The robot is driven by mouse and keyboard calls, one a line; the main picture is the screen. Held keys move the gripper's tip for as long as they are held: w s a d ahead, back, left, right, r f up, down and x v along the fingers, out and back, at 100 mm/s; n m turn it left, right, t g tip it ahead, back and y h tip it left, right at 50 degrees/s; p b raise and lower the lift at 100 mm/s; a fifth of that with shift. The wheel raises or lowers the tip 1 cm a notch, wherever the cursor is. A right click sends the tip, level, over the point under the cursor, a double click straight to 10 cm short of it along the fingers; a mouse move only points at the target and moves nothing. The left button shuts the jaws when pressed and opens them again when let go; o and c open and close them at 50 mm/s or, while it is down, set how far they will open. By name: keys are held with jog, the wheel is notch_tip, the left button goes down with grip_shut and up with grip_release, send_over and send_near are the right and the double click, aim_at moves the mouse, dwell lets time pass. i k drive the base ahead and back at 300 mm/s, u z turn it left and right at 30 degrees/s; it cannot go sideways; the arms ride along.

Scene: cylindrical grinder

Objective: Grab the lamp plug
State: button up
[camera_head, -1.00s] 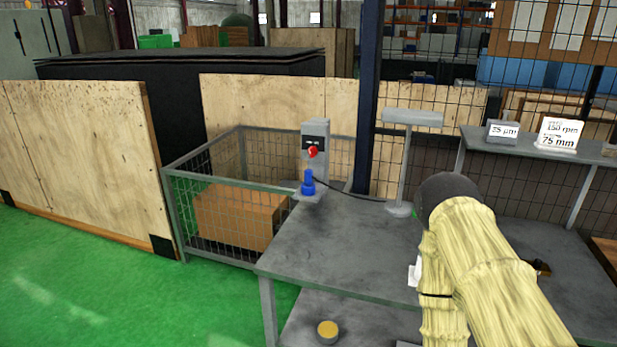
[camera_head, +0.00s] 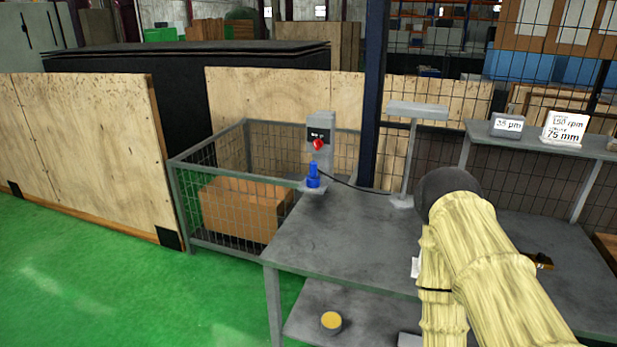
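The lamp plug (camera_head: 313,174) is blue and stands upright at the foot of a grey post box with a red knob (camera_head: 318,144), at the far left corner of the grey table. A dark cable runs from the plug to the right, to the base of the grey lamp (camera_head: 411,150). My arm, in a pale yellow cover, reaches in from the lower right. Its dark rounded part is over the table, right of the lamp base and well apart from the plug. My gripper's fingers do not show.
The grey table (camera_head: 330,242) has bare top between the plug and my arm. A wire mesh crate (camera_head: 205,222) with a brown box (camera_head: 245,208) stands left of it. A dark blue post (camera_head: 374,100) rises behind. A shelf with signs (camera_head: 563,131) is at right. A yellow-topped round item (camera_head: 331,321) lies below.

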aim_at(314, 167)
jog(key=k, duration=1.2)
jog(key=u, duration=0.6)
jog(key=i, duration=0.45)
jog(key=u, duration=0.45)
jog(key=i, duration=1.45)
jog(key=z, duration=0.9)
